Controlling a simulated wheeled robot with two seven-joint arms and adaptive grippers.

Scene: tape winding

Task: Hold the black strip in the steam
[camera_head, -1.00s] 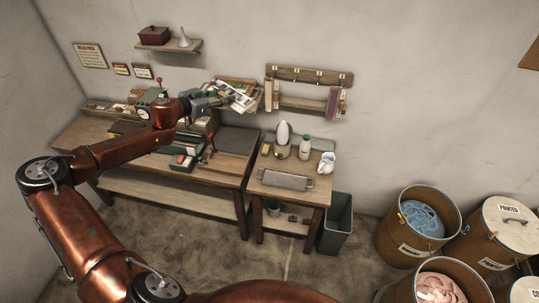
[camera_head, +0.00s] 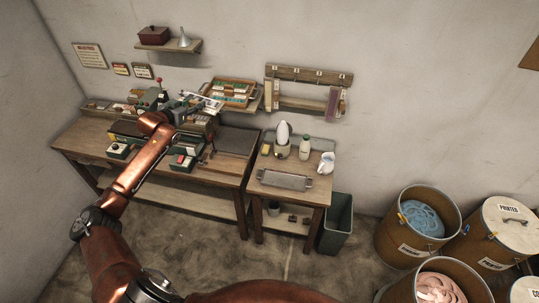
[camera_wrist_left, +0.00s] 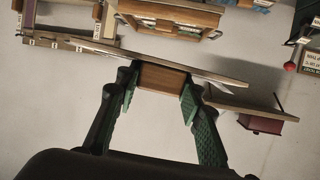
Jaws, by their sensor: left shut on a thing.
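My left gripper (camera_head: 196,103) is above the back of the left workbench. In the left wrist view its green-padded fingers (camera_wrist_left: 162,92) are closed on a flat thing with a brown block-like part (camera_wrist_left: 163,78). A long thin edge of that thing runs across the fingertips, tilted down to the right. I cannot tell whether it is the black strip; its flat face is hidden from the wrist view. No steam shows. My right gripper is not in view.
A tray of cards (camera_head: 231,92) is on the wall behind the gripper. A small shelf (camera_head: 172,48) holds a red box and funnel. The right table (camera_head: 268,200) bears a white rounded vessel (camera_head: 283,132), a bottle, a jug (camera_head: 326,163) and a metal tray (camera_head: 285,180). Barrels (camera_head: 400,245) stand at right.

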